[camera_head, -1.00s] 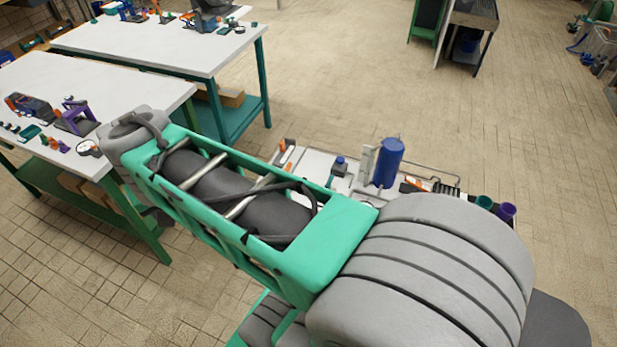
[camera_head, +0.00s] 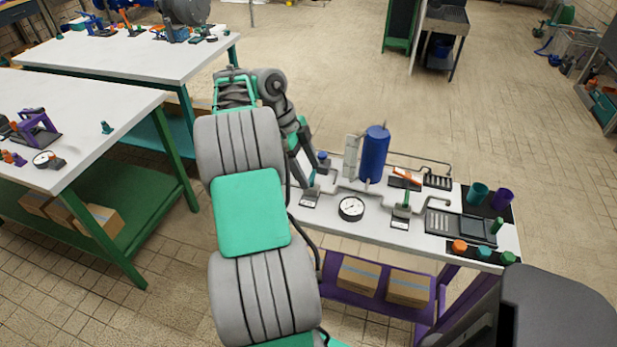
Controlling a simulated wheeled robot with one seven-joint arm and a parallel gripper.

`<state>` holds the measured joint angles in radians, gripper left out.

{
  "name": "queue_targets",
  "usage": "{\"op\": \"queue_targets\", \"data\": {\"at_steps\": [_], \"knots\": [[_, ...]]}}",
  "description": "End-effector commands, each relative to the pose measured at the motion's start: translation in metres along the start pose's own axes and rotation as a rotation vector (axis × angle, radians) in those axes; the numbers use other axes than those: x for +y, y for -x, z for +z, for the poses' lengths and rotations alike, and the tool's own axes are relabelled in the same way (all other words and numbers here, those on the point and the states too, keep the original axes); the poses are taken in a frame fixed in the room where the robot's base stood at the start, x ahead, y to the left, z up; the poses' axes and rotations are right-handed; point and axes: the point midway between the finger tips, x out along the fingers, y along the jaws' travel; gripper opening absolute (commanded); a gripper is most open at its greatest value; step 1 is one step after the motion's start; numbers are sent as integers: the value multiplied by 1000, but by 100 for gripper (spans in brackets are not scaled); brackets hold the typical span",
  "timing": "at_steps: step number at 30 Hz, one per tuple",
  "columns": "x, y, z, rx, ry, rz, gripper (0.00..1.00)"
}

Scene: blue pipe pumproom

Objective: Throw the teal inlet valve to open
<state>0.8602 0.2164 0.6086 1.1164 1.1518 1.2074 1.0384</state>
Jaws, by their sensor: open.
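The pump bench (camera_head: 375,232) has a white top with grey pipework. Two small valves with labelled bases stand on it. The left valve (camera_head: 311,198) has a teal upright part and sits at the bench's left end. The other valve (camera_head: 402,210) has a green upright handle and stands right of the round gauge. I cannot read the labels to tell which is the inlet. My gripper (camera_head: 307,170) points down beside the left valve, open. It is small and partly merged with the arm in view, so I cannot tell whether it touches the valve.
A blue tank (camera_head: 374,155), a blue-topped fitting (camera_head: 323,161) and a dial gauge (camera_head: 351,208) stand close to the gripper. Teal and purple cups (camera_head: 478,192) (camera_head: 501,199) are at the right end.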

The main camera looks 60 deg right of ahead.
Motion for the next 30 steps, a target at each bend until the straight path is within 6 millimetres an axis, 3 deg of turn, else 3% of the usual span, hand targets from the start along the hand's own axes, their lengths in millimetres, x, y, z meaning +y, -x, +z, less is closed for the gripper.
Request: {"op": "queue_targets", "data": {"at_steps": [3,10,30], "knots": [[0,-9,0,-1,1,-2,69],[0,-8,0,-1,2,-2,69],[0,-8,0,-1,3,-3,14]]}}
